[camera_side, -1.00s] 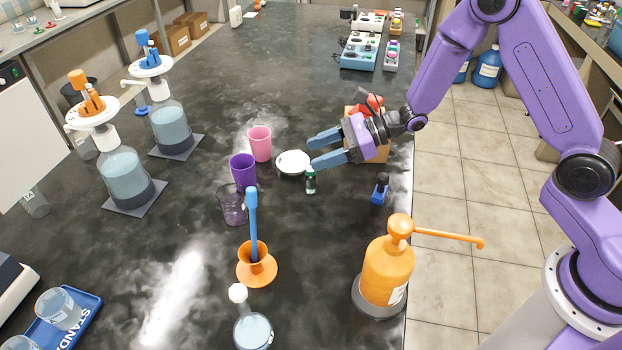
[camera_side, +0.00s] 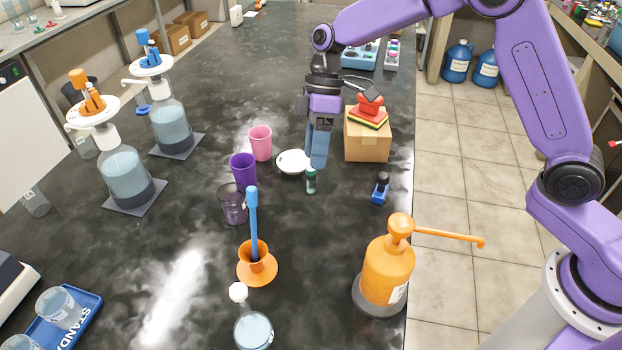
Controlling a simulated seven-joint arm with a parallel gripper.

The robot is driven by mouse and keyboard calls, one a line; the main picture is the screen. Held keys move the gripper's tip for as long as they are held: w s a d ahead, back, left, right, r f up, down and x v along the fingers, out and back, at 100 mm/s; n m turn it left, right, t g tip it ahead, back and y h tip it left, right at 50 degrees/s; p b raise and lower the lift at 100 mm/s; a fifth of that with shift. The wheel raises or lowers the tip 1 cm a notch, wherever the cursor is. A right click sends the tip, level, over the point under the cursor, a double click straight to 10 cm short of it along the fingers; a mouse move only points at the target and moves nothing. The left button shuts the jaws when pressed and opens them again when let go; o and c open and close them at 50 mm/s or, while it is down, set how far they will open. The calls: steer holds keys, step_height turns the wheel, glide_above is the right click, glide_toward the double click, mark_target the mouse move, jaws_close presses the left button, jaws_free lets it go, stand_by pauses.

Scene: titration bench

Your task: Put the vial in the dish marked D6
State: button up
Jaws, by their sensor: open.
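The vial (camera_side: 311,183) is small and dark green with a dark cap and stands upright on the black bench. A shallow white dish (camera_side: 291,162) lies just behind it and to its left; no D6 mark can be read on it. My gripper (camera_side: 317,166) points down with its blue fingers just above and behind the vial. The fingers overlap in this view, so the gap between them is hidden, and they cover the right edge of the dish. The gripper is open, and the vial still stands on the bench.
Pink (camera_side: 260,142), purple (camera_side: 243,170) and dark clear (camera_side: 233,204) cups stand left of the dish. A cardboard box (camera_side: 367,140) with red items on top is right of my gripper. A small blue item (camera_side: 380,188) is to the right. An orange pump bottle (camera_side: 386,270) stands in front.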

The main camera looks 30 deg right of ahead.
steer(key=w+d+r+n+t+h, duration=0.3)
steer(key=w+n+h, duration=0.1)
steer(key=w+n, duration=0.2)
glide_above(311, 180)
steer(key=w+d, duration=0.1)
step_height(311, 180, down, 10)
steer(key=shift+w+f, duration=0.15)
steer(key=shift+f, duration=0.1)
steer(key=shift+a+f, duration=0.2)
steer(key=shift+f, duration=3)
jaws_close()
